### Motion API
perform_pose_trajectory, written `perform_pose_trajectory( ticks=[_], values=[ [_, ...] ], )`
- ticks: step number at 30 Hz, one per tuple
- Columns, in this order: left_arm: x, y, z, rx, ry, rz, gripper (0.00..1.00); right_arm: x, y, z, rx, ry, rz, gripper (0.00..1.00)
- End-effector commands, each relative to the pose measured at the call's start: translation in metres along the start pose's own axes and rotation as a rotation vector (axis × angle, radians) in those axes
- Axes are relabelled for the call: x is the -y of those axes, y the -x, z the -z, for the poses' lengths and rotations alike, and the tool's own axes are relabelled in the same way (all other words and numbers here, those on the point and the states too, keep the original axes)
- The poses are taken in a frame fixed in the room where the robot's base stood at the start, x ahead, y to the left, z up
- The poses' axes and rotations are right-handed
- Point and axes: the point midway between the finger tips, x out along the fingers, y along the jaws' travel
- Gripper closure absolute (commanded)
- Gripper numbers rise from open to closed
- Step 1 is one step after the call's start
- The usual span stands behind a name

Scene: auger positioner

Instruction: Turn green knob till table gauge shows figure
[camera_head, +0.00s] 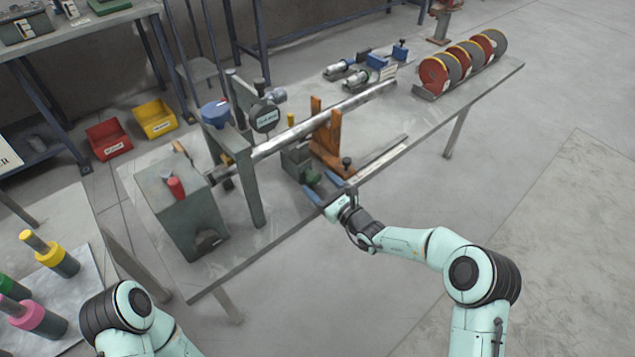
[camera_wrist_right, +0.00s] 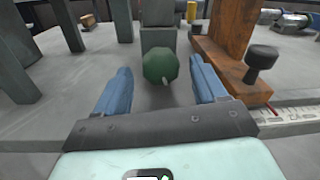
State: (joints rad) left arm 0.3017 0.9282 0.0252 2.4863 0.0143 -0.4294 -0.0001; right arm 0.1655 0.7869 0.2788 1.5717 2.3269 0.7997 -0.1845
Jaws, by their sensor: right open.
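The green knob (camera_head: 312,178) sits at the front of a small grey block (camera_head: 295,160) on the workbench. In the right wrist view the green knob (camera_wrist_right: 161,66) is faceted, with a small pale pointer at its lower edge. My right gripper (camera_head: 323,190) is open, its two blue fingers (camera_wrist_right: 163,85) on either side of the knob with gaps between. A dark round gauge (camera_head: 265,117) with a small green readout is mounted by the long steel bar; its figure is too small to read. My left arm shows at the lower left, but its gripper is out of frame.
An orange-brown bracket (camera_head: 327,140) with a black knob (camera_wrist_right: 262,57) stands just right of the green knob. A scale strip (camera_head: 380,157) runs along the bench's front edge. Red and grey discs (camera_head: 434,72) stand at the far end. A grey box (camera_head: 180,205) stands left.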

Motion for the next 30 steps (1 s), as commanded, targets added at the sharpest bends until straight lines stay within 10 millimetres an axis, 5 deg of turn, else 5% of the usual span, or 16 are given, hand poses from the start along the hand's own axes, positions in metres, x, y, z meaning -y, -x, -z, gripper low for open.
perform_pose_trajectory(
  ticks=[15, 21, 30],
  values=[
    [0.0, -0.001, 0.001, -0.002, 0.0, -0.001, 0.5, 0.0, -0.018, 0.0, -0.001, 0.0, 0.0, 0.29],
    [0.0, -0.001, 0.001, -0.002, 0.0, 0.0, 0.5, 0.0, -0.018, 0.0, -0.001, 0.0, 0.001, 0.84],
    [0.0, 0.001, 0.0, 0.0, 0.0, 0.0, 0.5, 0.001, -0.018, 0.0, -0.003, -0.032, 0.001, 0.84]
  ],
)
